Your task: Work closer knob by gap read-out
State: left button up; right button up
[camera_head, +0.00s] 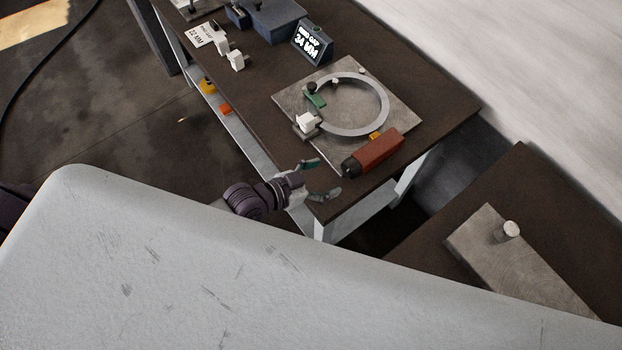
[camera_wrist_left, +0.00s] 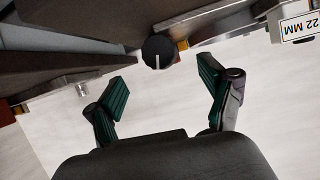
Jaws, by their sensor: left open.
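The closer is a red block (camera_head: 377,150) on the front right of the dark bench, with a black knob (camera_head: 350,167) at its near-left end. The knob also shows in the left wrist view (camera_wrist_left: 158,51), with a white line on its face. The gap read-out (camera_head: 311,42) stands behind the plate and reads 34 MM. A grey split ring (camera_head: 382,108) lies on the metal plate (camera_head: 402,124). A card (camera_head: 201,35) reads 22 MM; it also shows in the left wrist view (camera_wrist_left: 299,26). My left gripper (camera_head: 325,178) is open and empty, short of the knob and apart from it.
White blocks (camera_head: 236,60) and a blue box (camera_head: 270,18) stand farther back on the bench (camera_head: 262,84). A second table (camera_head: 432,216) at the right bears a metal slab (camera_head: 520,262) with a peg. Bare bench lies left of the plate.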

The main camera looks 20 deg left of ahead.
pick_arm(q)
jog(key=shift+v, duration=2.2)
